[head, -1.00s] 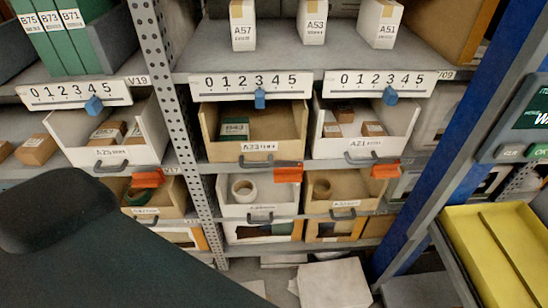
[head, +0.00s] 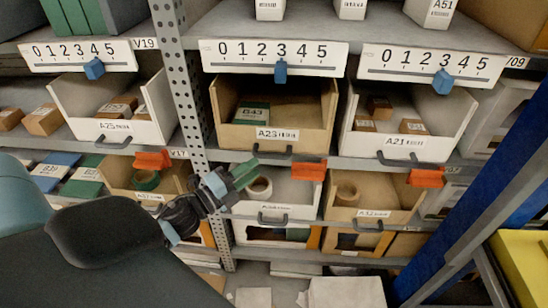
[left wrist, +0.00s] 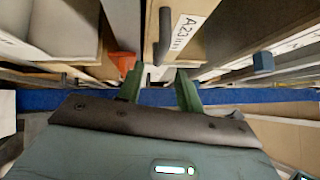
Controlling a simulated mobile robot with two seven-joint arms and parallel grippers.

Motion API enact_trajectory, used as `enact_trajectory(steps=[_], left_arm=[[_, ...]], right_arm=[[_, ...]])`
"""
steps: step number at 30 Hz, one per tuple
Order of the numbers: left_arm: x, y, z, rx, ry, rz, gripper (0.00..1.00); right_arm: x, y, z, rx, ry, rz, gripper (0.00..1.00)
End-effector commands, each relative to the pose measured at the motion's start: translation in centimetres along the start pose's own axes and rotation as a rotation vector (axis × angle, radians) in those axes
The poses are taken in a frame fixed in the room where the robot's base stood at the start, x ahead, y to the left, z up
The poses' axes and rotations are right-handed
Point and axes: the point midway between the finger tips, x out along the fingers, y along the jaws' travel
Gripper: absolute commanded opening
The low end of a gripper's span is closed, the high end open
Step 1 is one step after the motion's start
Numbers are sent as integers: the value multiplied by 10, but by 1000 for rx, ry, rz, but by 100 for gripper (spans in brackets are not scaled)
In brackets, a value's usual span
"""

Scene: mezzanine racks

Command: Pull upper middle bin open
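The upper middle bin (head: 231,144) is tan, labelled A23, and holds a green box (head: 251,112). Its front also shows in the left wrist view (left wrist: 208,18), with its dark handle (left wrist: 164,36). My left gripper (head: 246,174) is below and left of that bin's front in the head view. In the left wrist view my left gripper (left wrist: 158,84) has its two green fingers spread, with nothing between the tips. The handle lies ahead, roughly in line with the gap; I cannot tell whether it touches. My right gripper is out of view.
White bins A25 (head: 110,131) and A21 (head: 400,143) flank it. Lower bins with tape rolls sit below. Orange tags (head: 309,171) hang at the shelf edge. A perforated post (head: 180,80) stands left of the bin. A blue upright (head: 480,190) stands at right.

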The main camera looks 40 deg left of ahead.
Motion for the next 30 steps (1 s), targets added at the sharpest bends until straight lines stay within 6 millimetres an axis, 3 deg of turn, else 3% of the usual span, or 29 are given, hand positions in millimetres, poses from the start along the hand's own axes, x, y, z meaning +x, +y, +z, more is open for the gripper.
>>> enact_trajectory(steps=[5,18,30], left_arm=[[13,-2,0,-3,-1,-3,36],[70,-1,0,-6,-2,-1,36],[78,0,0,-7,-2,1,36]], right_arm=[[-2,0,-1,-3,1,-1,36],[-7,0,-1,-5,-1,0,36],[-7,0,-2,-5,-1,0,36]])
